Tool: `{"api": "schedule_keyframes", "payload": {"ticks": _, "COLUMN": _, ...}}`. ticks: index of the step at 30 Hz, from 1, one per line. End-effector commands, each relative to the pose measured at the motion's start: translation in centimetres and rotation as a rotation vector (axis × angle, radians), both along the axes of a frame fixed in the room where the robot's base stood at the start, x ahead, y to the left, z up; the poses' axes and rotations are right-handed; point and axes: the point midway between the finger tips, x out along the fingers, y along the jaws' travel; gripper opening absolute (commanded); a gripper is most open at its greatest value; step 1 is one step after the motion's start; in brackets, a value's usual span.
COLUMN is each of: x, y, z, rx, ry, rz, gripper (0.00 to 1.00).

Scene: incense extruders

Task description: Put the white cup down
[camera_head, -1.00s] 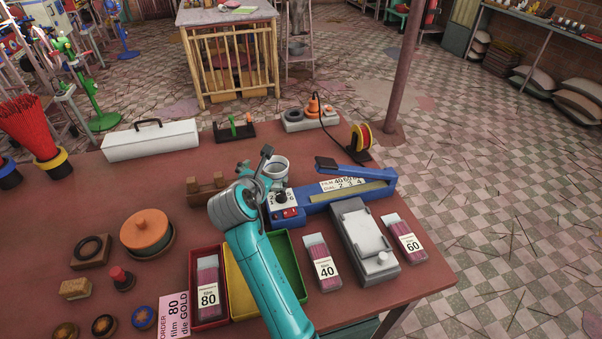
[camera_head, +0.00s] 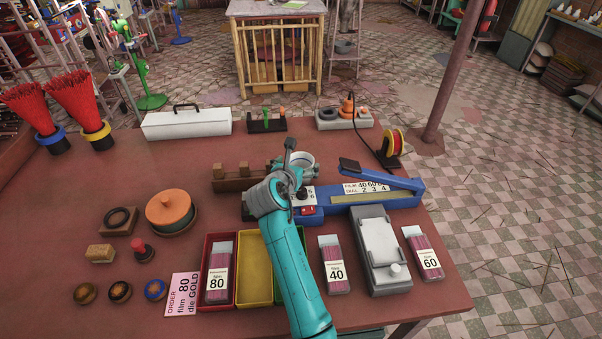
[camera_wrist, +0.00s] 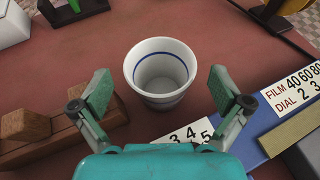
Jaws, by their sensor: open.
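The white cup (camera_head: 306,162) stands upright on the red-brown table, behind the blue sealer. In the wrist view the cup (camera_wrist: 161,75) is empty, with a blue line inside its rim. My gripper (camera_wrist: 160,88) is open, with one finger to each side of the cup and a visible gap on both sides. In the head view my gripper (camera_head: 288,163) is at the cup's left and partly hides it. The cup's base is mostly hidden in the head view.
A wooden rack (camera_head: 235,183) lies close left of the cup. The blue sealer (camera_head: 385,194) is close in front and right. A white toolbox (camera_head: 187,124) and a grey tray (camera_head: 342,123) stand behind. Red and yellow trays (camera_head: 238,303) are in front.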

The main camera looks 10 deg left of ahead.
Motion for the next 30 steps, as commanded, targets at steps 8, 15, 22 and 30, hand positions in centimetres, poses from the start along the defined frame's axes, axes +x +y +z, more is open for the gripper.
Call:
{"api": "schedule_keyframes", "payload": {"ticks": 8, "x": 2.9, "y": -0.4, "z": -1.2, "rx": 0.0, "ry": 0.0, "rz": -0.001, "gripper": 1.0}}
{"api": "schedule_keyframes", "payload": {"ticks": 15, "x": 3.0, "y": -0.4, "z": -1.3, "rx": 0.0, "ry": 0.0, "rz": 0.0, "gripper": 1.0}}
{"api": "schedule_keyframes", "payload": {"ticks": 22, "x": 3.0, "y": -0.4, "z": -1.3, "rx": 0.0, "ry": 0.0, "rz": 0.0, "gripper": 0.47}}
{"api": "schedule_keyframes", "payload": {"ticks": 30, "x": 3.0, "y": -0.4, "z": -1.2, "rx": 0.0, "ry": -0.001, "rz": 0.001, "gripper": 0.31}}
